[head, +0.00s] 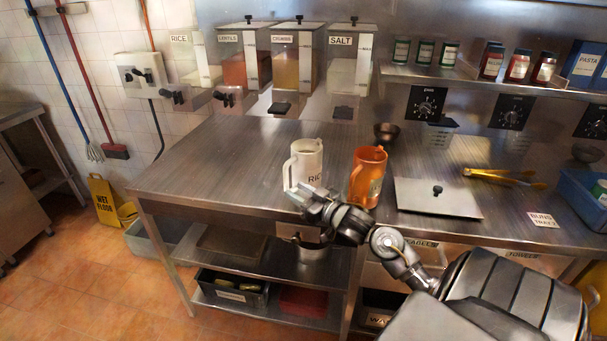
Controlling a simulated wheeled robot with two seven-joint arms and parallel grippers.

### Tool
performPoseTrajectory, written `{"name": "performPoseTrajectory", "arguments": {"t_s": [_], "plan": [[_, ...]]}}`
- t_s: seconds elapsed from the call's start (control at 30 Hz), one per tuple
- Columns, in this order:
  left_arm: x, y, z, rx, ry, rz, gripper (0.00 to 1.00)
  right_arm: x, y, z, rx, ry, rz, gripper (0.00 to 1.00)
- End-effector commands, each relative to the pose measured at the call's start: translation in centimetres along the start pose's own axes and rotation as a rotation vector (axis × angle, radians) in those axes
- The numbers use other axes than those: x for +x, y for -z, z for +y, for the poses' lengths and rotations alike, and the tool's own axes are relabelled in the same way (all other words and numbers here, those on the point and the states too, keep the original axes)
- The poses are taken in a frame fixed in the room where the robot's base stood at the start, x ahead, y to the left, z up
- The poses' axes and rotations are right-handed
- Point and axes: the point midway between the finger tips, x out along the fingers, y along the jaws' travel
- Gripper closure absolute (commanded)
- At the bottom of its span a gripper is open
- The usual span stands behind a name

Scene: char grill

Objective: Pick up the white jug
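The white jug (308,161) stands upright on the steel counter (225,165), with its handle to the left and dark lettering that starts "RIC" on its side. My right gripper (303,193) is at the jug's near side, low by its base and handle, and overlaps it in the picture. I cannot tell whether it touches the jug or whether its fingers are apart. My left gripper is not in view.
An orange jug (368,172) stands just right of the white jug, close to my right wrist. A flat metal lid (437,196) and tongs (503,177) lie further right. A dark bowl (387,133) is behind. The counter left of the white jug is clear.

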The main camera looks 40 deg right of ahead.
Motion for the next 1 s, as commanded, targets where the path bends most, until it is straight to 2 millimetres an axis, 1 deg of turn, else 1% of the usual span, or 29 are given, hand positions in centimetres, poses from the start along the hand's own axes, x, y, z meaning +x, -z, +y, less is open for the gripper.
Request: {"name": "performPoseTrajectory", "arguments": {"t_s": [0.17, 0.37, 0.5, 0.6, 0.8, 1.0], "plan": [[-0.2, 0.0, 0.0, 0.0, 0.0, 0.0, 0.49, 0.5, 0.1, 0.0, 0.0, 0.0, 0.0, 0.64], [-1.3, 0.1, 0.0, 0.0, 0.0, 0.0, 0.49, 3.4, 0.2, 0.0, 0.002, -0.001, 0.0, 0.64], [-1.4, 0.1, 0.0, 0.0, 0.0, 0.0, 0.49, 4.9, 0.0, 0.0, 0.0, -0.001, 0.0, 0.64], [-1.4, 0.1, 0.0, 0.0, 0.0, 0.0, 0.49, 5.3, -0.1, 0.0, 0.0, -0.001, -0.001, 0.64], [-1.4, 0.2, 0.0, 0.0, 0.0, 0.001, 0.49, 5.3, -0.2, 0.0, -0.001, -0.001, -0.001, 0.64], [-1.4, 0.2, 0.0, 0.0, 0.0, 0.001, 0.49, 5.3, -0.2, 0.0, -0.001, -0.001, -0.001, 0.9]]}}
